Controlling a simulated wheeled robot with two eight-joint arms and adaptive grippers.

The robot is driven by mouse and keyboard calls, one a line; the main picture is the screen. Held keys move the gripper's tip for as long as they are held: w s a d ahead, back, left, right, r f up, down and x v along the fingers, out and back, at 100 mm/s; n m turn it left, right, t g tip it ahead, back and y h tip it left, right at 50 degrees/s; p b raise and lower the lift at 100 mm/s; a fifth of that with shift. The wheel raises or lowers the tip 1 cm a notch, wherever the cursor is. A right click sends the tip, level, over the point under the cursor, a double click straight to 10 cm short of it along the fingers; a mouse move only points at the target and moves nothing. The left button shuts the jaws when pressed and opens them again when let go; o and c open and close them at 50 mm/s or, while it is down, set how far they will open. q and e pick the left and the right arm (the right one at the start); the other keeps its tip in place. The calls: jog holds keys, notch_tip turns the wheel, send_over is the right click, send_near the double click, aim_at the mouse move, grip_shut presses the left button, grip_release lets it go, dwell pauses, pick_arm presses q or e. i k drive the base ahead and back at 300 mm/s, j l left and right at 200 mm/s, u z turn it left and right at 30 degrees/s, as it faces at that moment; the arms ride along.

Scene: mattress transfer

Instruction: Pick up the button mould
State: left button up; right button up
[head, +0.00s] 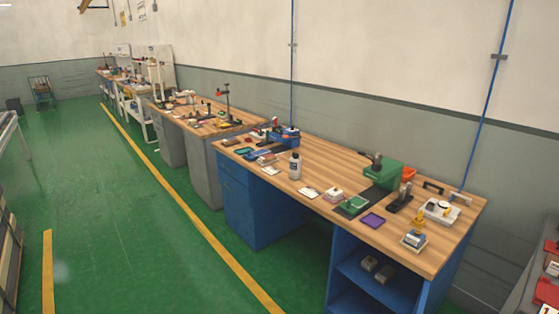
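Neither of my grippers is in the head view. No object can be surely told as the button mould at this distance. Small items lie on the wooden top of the blue workbench (325,171). Among them are a white block-like unit with a round part (440,210) at the right end and a grey-and-white piece with a yellow top (414,238) at the front right corner. A purple tray (372,221), a green piece (353,204) and a pale pinkish block (333,195) lie along the front edge. Two small grey blocks (369,263) sit on the shelf below.
More benches (208,122) run along the wall. The green floor (125,215) left of the yellow line is open.

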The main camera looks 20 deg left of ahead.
aim_at(295, 165)
jog(key=i+j, duration=0.65)
jog(key=j, duration=0.2)
jog(key=i+j+u, duration=0.1)
jog(key=i+j, duration=0.55)
jog(key=j, duration=0.15)
